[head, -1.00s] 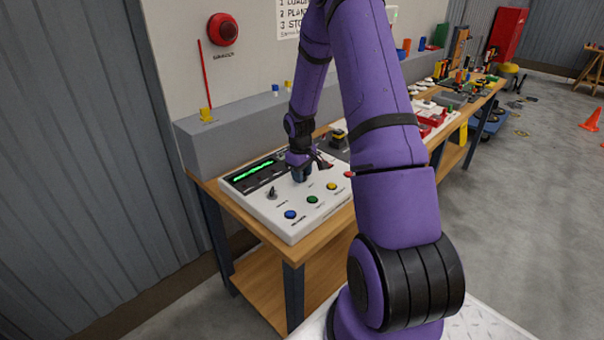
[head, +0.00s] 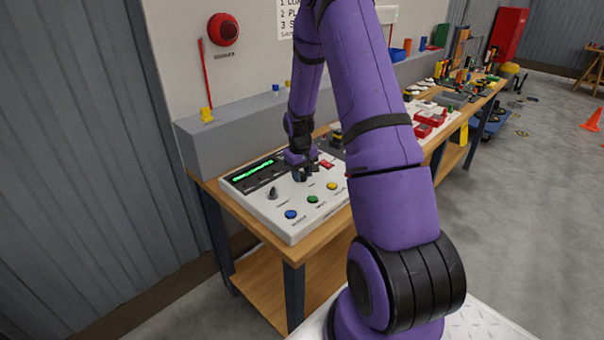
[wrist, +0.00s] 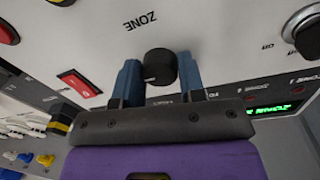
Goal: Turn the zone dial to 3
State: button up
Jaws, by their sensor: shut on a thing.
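The zone dial (wrist: 160,66) is a round black knob on the white control panel (head: 262,208), beside the printed word ZONE, which appears upside down in the wrist view. My gripper (wrist: 146,75) has its two blue fingers on either side of the dial and is shut on it. In the head view my gripper (head: 304,174) reaches down to the panel and mostly hides the dial. The dial's pointer and number marks cannot be made out. A green lit display (head: 253,170) is on the panel, its text too small to read.
Another black knob (head: 272,193) and blue (head: 291,214), green (head: 313,199) and yellow (head: 332,186) buttons sit near my gripper. A red rocker switch (wrist: 78,83) is close to the dial. A grey ledge (head: 215,148) runs behind the panel.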

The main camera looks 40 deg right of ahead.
jog(key=o, duration=0.9)
jog(key=shift+a+r, duration=0.15)
jog(key=shift+r, duration=2.55)
jog(key=shift+a+r, duration=0.15)
jog(key=shift+r, duration=2.55)
